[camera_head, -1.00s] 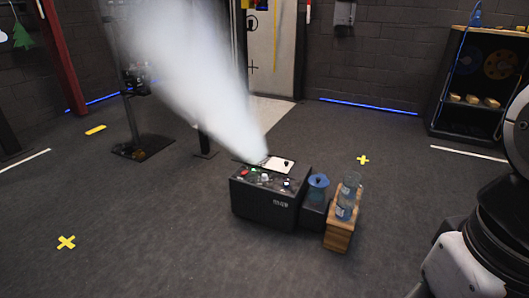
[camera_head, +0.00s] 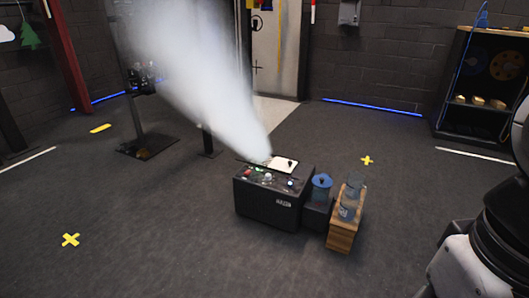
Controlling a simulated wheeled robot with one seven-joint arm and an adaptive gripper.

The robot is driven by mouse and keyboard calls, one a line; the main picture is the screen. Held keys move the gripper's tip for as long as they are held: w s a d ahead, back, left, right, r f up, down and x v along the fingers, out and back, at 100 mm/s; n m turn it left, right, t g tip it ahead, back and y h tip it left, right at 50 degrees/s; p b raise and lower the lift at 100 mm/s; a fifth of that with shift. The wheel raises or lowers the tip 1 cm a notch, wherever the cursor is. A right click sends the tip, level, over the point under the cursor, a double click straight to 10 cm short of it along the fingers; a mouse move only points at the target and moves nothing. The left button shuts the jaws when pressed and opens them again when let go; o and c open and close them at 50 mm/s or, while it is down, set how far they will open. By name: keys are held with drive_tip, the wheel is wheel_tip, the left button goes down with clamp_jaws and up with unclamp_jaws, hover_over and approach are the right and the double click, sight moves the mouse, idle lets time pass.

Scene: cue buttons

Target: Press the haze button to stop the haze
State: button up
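A black box-shaped haze machine (camera_head: 266,207) stands on the dark floor near the middle of the view. A white plume of haze (camera_head: 205,75) rises from its top toward the upper left. Its top panel carries several small buttons, among them a red one (camera_head: 248,172), a green one (camera_head: 259,170) and a pale one (camera_head: 268,177). I cannot read which is labelled haze. A white plate (camera_head: 282,163) with a dark knob lies at the back of the top. My gripper is not in view; only part of my arm shows at the right edge.
A blue-lidded container (camera_head: 321,186) on a dark block and a wooden crate (camera_head: 342,235) with clear bottles (camera_head: 349,203) stand right of the machine. A stand (camera_head: 146,146) is behind left, a shelf (camera_head: 477,85) far right. The front floor is clear.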

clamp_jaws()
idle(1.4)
